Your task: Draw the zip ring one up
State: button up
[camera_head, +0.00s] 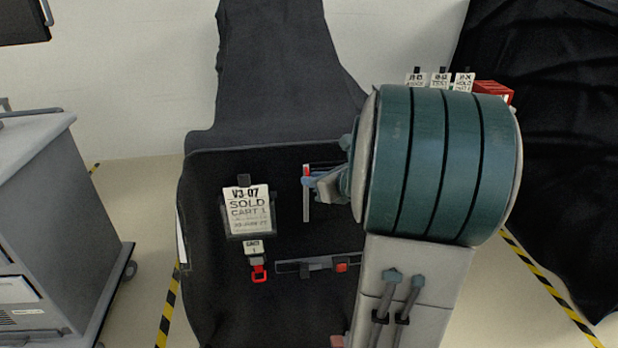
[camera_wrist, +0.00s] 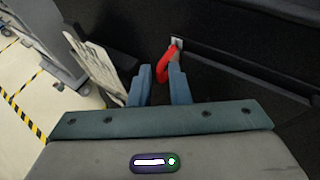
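The black cart cover (camera_head: 225,300) hangs over the cart. On it is a grey vertical zip strip (camera_head: 306,208) with red (camera_head: 306,169) at its top. In the wrist view a red ring (camera_wrist: 163,74) hangs from a small pale slider (camera_wrist: 177,43). My gripper (camera_head: 312,182) is at the zip; its two blue fingers also show in the wrist view (camera_wrist: 160,84). They stand a small gap apart, with the ring's lower end at the gap. I see no clear grip on it. The right finger hides part of the ring.
A white sign (camera_head: 247,210) reading "V3-07 SOLD CART 1" hangs left of the zip. Below it are a small tag (camera_head: 254,248) and another red ring (camera_head: 259,272). A dark horizontal strip (camera_head: 290,267) runs lower. A grey cabinet (camera_head: 40,170) stands left, with floor between.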

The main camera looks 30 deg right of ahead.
jog(key=p+v, duration=0.1)
jog(key=v, duration=1)
jog(key=shift+s, duration=0.15)
